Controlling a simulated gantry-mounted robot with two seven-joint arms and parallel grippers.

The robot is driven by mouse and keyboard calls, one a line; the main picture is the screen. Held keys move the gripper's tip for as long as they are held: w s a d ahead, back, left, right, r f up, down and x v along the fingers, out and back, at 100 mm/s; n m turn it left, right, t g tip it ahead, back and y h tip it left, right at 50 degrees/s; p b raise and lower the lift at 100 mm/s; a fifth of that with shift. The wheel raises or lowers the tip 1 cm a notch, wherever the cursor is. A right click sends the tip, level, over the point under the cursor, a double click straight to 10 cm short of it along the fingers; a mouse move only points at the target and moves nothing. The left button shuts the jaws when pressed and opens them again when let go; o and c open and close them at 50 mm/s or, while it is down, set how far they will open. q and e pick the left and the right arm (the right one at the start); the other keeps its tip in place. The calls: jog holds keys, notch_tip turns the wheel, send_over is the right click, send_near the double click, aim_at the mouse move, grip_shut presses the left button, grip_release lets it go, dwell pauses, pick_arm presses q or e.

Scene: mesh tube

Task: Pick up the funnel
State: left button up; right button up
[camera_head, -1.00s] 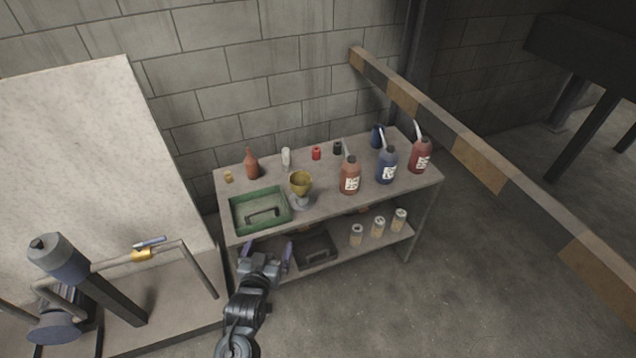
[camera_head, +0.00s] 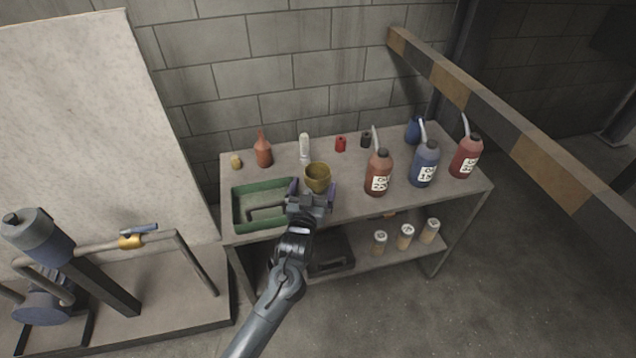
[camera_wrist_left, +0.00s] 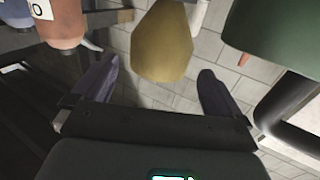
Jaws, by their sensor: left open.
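The funnel (camera_head: 317,174) is an olive-yellow, cup-shaped piece, upright on the shelf top, right of the green tray (camera_head: 240,211). My left gripper (camera_head: 312,191) is open, in front of the funnel, with purple-grey fingers to either side of its lower part in the head view. The gripper hides the funnel's lower end. In the left wrist view the funnel (camera_wrist_left: 162,45) lies between and just beyond the open fingertips (camera_wrist_left: 157,68). I cannot tell whether they touch it. My right gripper is not in view.
Right of the funnel stand a red-brown bottle (camera_head: 378,174), a blue bottle (camera_head: 425,165) and a red bottle (camera_head: 466,157). Behind are an orange-red bottle (camera_head: 263,151), a white bottle (camera_head: 304,147) and a red can (camera_head: 340,144). Cans stand on the lower shelf (camera_head: 350,263).

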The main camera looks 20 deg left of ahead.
aim_at(317, 174)
pick_arm(q)
jog(key=shift+w, duration=0.45)
jog(key=shift+w+a+f+b, duration=0.1)
jog(key=shift+w+b, duration=0.15)
jog(key=shift+b, duration=0.1)
jog(key=shift+w+a+b, duration=0.15)
jog(key=shift+w+b, duration=0.4)
jog(key=shift+w, duration=0.6)
jog(key=shift+w+a+b, duration=0.15)
jog(key=shift+w+b, duration=0.35)
jog(key=shift+w, duration=0.65)
jog(key=shift+s, duration=0.1)
jog(key=c, duration=0.8)
jog(key=shift+c, duration=0.2)
jog(key=shift+r, duration=0.25)
